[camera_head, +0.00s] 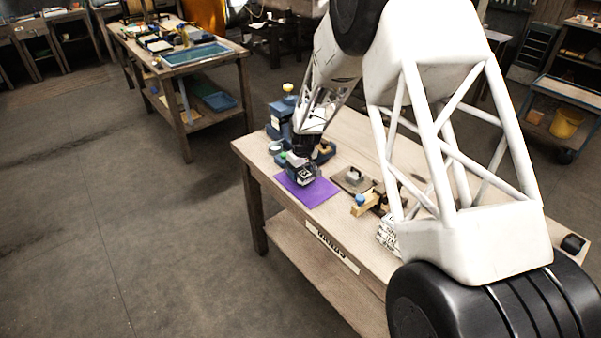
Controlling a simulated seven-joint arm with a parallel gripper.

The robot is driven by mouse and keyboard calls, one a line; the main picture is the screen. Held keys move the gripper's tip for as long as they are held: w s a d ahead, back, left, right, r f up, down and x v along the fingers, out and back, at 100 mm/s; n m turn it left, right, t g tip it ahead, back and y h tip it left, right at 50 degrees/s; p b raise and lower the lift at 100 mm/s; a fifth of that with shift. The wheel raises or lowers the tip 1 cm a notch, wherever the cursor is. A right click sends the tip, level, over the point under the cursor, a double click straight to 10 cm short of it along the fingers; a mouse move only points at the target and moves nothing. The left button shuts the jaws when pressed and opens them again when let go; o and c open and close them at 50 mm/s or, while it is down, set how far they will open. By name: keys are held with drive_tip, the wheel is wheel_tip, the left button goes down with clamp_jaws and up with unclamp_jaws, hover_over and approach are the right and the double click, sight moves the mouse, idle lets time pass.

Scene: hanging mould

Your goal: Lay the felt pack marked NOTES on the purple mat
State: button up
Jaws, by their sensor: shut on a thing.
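The purple mat (312,192) lies flat near the left end of the wooden bench. My gripper (303,170) is over the mat's back-left part, pointing down. It is shut on a small dark grey block-like thing (306,178), partly hidden by the fingers. I cannot read any NOTES marking on it, nor tell whether it is the felt pack. I cannot tell whether it touches the mat. The front and right parts of the mat are bare.
Dark blue containers (281,118) stand behind the mat, and small dark items lie close around it. A board with a grey block (354,180) and a wooden piece with a blue knob (362,202) are to the right. A black-and-white lettered stack (387,236) is partly behind my arm.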

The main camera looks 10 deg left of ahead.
sight(303, 172)
drive_tip(key=shift+f, duration=0.3)
drive_tip(key=shift+f, duration=0.15)
drive_tip(key=o, duration=1)
drive_tip(key=r, duration=0.8)
drive_tip(key=s+d+r, duration=0.1)
drive_tip(key=r, duration=0.3)
drive_tip(key=shift+r, duration=0.1)
idle(0.3)
